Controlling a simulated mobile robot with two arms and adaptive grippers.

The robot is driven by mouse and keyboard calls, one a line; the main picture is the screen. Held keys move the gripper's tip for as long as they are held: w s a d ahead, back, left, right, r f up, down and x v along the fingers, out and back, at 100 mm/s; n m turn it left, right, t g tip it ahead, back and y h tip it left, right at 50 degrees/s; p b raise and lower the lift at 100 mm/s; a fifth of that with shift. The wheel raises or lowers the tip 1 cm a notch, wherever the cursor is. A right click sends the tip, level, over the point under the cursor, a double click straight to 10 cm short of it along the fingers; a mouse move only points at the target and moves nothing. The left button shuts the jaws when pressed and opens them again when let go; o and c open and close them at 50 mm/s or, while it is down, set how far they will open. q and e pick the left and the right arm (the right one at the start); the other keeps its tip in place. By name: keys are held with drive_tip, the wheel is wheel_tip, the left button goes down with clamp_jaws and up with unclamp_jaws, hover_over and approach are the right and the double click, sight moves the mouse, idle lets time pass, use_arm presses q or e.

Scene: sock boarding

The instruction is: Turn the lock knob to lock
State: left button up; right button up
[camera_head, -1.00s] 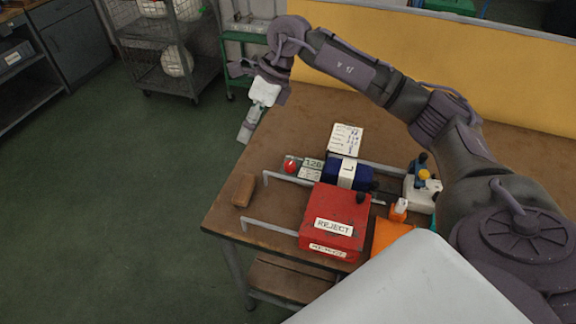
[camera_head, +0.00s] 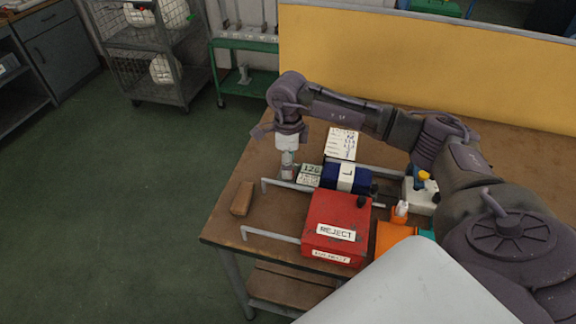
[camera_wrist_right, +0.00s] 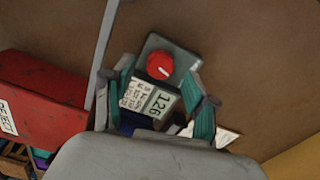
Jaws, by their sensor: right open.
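The red lock knob (camera_wrist_right: 160,65) sits on a small grey plate (camera_wrist_right: 180,55) in the right wrist view, with a white line on its face slanting to the lower right. A label reading 126 (camera_wrist_right: 160,102) lies beside it. In the head view my gripper hides the knob; the 126 label (camera_head: 311,169) still shows. My right gripper (camera_head: 287,172) points down over the knob's place at the table's left side. In the wrist view its two teal-padded fingers (camera_wrist_right: 160,85) are apart on either side, with nothing held; contact with the knob cannot be told. My left gripper is out of view.
A red REJECT box (camera_head: 318,210) stands in front, with metal rails (camera_head: 270,234) beside it. A blue block marked L (camera_head: 328,176) lies right of the gripper. A brown block (camera_head: 242,198) sits near the left table edge. A yellow panel (camera_head: 400,60) bounds the back.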

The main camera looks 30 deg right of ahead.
drive_tip(key=shift+f, duration=1.15)
clamp_jaws()
drive_tip(key=shift+m+b, duration=0.3)
drive_tip(key=shift+m, duration=2.6)
drive_tip(key=shift+w, duration=0.1)
unclamp_jaws()
